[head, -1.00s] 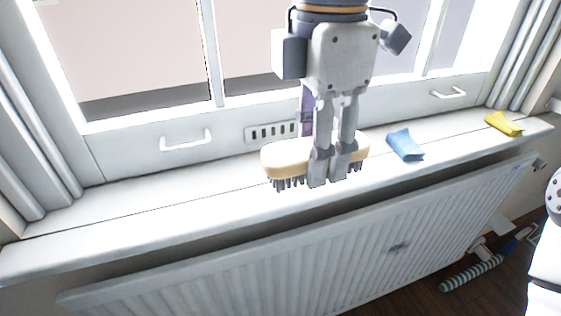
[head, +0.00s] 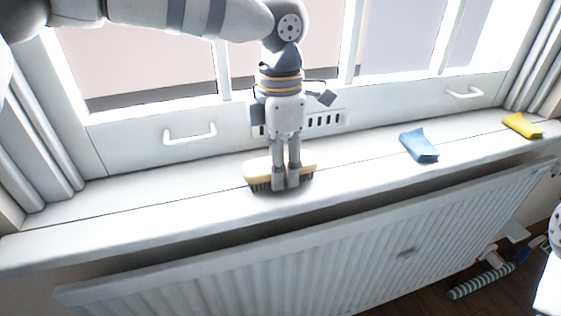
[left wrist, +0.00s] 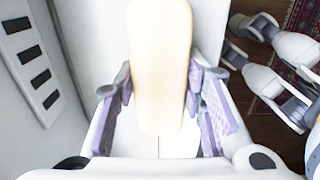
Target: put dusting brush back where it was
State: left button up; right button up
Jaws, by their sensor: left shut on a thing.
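The dusting brush (head: 255,172) has a pale tan wooden back and dark bristles. In the head view it is at the windowsill (head: 130,200), left of the middle, bristles down, with a shadow under it. Whether the bristles touch the sill is hard to tell. My left gripper (head: 286,183) points down and is shut on the brush across its middle, hiding part of it. In the left wrist view the brush back (left wrist: 158,70) lies between the purple-padded fingers.
A blue cloth (head: 419,146) and a yellow cloth (head: 522,126) lie on the sill to the right. The window frame with white handles (head: 190,134) stands behind. A radiator (head: 330,265) is below the sill. The sill's left part is bare.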

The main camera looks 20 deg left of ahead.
pick_arm(q)
jog(key=o, duration=1.2)
notch_tip(320, 180, up, 12)
